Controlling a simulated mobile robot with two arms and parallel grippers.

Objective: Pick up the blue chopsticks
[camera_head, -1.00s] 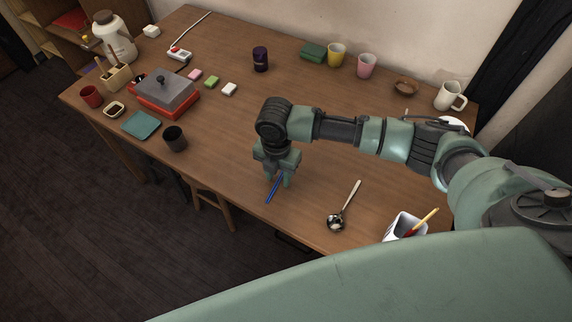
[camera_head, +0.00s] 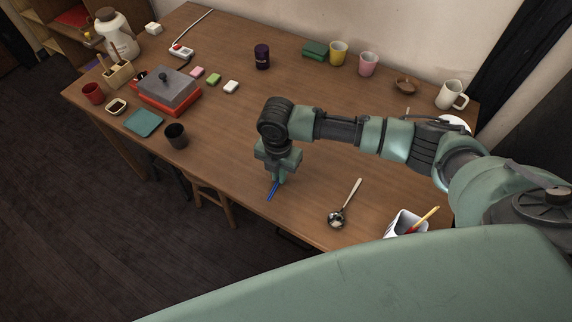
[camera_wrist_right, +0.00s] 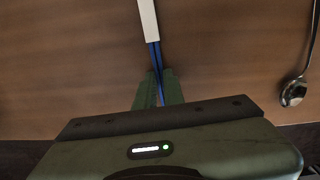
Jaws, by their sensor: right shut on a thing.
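The blue chopsticks (camera_head: 272,191) lie at the front part of the wooden table, under my right gripper. In the right wrist view the chopsticks (camera_wrist_right: 155,57) run up between the fingers, and their far part is in or under a white sleeve-like piece (camera_wrist_right: 148,20). My right gripper (camera_head: 279,181) points down and its fingers are closed together on the chopsticks; it also shows in the right wrist view (camera_wrist_right: 159,86). In the head view the fingers hide part of the chopsticks. My left gripper is not in view.
A ladle (camera_head: 341,207) lies to the right of the chopsticks, with a white container (camera_head: 402,223) beyond it. A dark cup (camera_head: 176,137) and a teal square (camera_head: 144,122) are to the left. The table's front edge is close. The middle of the tabletop is clear.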

